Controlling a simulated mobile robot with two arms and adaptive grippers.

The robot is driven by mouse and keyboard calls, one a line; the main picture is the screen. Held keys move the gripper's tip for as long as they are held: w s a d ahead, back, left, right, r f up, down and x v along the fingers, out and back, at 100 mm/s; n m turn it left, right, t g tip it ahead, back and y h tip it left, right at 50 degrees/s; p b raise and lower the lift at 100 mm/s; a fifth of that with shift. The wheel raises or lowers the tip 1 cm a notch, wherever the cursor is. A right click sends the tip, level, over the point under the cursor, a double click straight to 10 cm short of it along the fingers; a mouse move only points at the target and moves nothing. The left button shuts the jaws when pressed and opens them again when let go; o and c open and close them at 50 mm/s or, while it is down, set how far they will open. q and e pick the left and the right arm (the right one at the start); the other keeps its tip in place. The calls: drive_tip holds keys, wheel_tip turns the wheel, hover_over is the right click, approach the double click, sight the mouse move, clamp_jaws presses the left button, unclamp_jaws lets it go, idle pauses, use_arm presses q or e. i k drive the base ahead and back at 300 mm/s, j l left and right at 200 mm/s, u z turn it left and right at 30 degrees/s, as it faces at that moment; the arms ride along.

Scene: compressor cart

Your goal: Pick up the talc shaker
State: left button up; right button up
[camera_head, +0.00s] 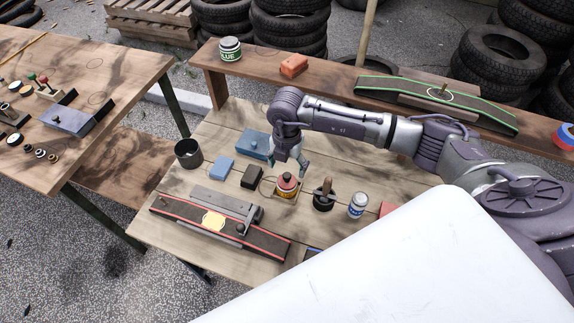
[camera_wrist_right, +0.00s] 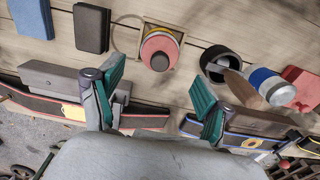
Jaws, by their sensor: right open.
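My right gripper (camera_head: 289,163) is open and empty above the work table, just behind and over a red-topped tin (camera_head: 286,187) with a yellow band. In the right wrist view, the teal fingers of the right gripper (camera_wrist_right: 158,95) stand wide apart, and the tin (camera_wrist_right: 160,48) lies between and beyond them. A white-and-blue can with a grey top (camera_head: 357,206), which looks like the talc shaker, stands upright further right. It also shows at the right of the wrist view as the shaker (camera_wrist_right: 272,85), apart from the fingers. My left gripper is not in view.
A dark pot with a brush (camera_head: 323,196) stands between the tin and the can. A dark block (camera_head: 251,177), a blue block (camera_head: 222,167) and a black cup (camera_head: 188,153) are left. A red-edged belt (camera_head: 215,222) lies in front. A raised shelf (camera_head: 330,75) runs behind.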

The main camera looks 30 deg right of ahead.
sight(360, 200)
drive_tip(key=k+j, duration=0.5)
drive_tip(key=k, duration=0.15)
drive_tip(key=k+j, duration=0.5)
drive_tip(key=k, duration=0.2)
